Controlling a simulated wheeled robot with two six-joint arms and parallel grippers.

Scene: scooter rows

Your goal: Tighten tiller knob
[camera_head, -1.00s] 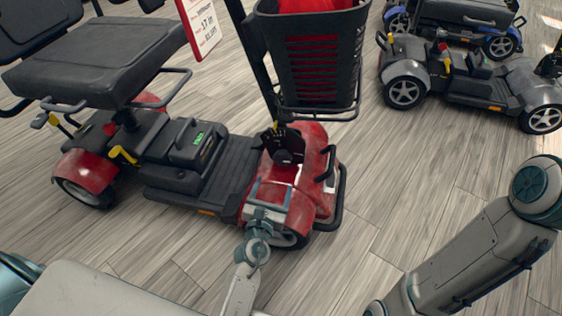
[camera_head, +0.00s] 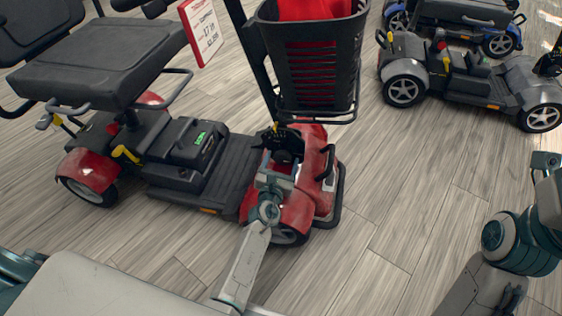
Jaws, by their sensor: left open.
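The red scooter (camera_head: 290,213) stands in the middle, with its black tiller post (camera_head: 254,62) rising from the front. A dark joint with a black rounded part (camera_head: 285,142) sits at the foot of the tiller; I cannot make out the knob clearly, and my gripper partly covers this spot. My left gripper (camera_head: 281,160) is open, its fingers reaching up over the red front cover at the tiller foot. I cannot tell if it touches anything. My right arm (camera_head: 520,240) is at the right edge; its gripper does not show.
A black basket (camera_head: 315,65) with red contents hangs on the tiller above the joint. A grey scooter (camera_head: 505,80) and a blue one are at the upper right. Wood floor between is clear.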

